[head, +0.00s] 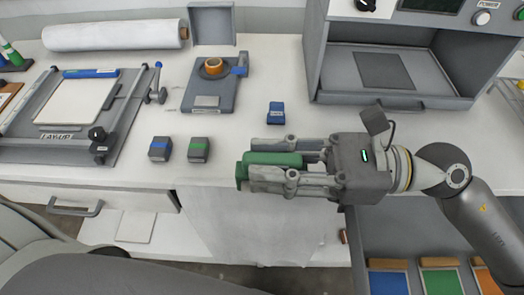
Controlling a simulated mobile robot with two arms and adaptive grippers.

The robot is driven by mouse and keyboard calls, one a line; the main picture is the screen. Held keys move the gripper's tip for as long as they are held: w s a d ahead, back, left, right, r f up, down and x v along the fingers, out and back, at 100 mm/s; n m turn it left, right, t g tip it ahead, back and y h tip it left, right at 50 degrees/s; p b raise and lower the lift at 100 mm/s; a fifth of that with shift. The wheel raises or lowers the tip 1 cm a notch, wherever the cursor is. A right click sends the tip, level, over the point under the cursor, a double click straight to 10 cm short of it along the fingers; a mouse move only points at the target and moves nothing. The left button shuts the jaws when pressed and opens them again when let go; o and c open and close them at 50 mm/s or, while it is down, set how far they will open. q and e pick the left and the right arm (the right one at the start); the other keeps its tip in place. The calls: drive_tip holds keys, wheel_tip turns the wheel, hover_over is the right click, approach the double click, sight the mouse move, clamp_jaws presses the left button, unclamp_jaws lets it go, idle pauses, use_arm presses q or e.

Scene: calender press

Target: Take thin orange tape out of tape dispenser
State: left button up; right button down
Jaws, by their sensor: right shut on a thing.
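The tape dispenser (204,100) is a grey flat base on the white bench, left of the picture's middle, with a blue part at its right side. The orange tape (213,67) is a small roll sitting on the dispenser's far half. My right gripper (262,165) comes in from the right, over the bench's front edge. It is shut on a green object (272,158), whose end sticks out left of the fingers. The fingers hide part of the green object. The gripper is nearer than the dispenser and to its right, apart from the tape. My left gripper is not in view.
A blue block (276,112) lies just beyond the right gripper. Two grey blocks, one blue-topped (160,149) and one green-topped (199,150), stand before the dispenser. The lay-up board (60,143) is at left, a white roll (115,36) behind. The press (395,100) stands at right.

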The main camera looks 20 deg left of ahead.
drive_tip(key=w+a+f, duration=0.1)
drive_tip(key=w+f, duration=0.2)
drive_tip(key=w, duration=0.1)
drive_tip(key=w+a+f+p, duration=0.1)
drive_tip(key=w+a+f, duration=0.1)
drive_tip(key=w+f, duration=0.1)
drive_tip(key=w+a+f+p, duration=0.1)
drive_tip(key=w+a+f, duration=0.1)
drive_tip(key=w, duration=0.2)
drive_tip(key=shift+w+f, duration=0.35)
drive_tip(key=shift+f, duration=0.05)
drive_tip(key=f, duration=0.1)
drive_tip(key=f+p, duration=0.1)
drive_tip(key=f, duration=0.1)
drive_tip(key=shift+w+a, duration=0.2)
drive_tip(key=shift+w, duration=0.15)
drive_tip(key=shift+f, duration=0.3)
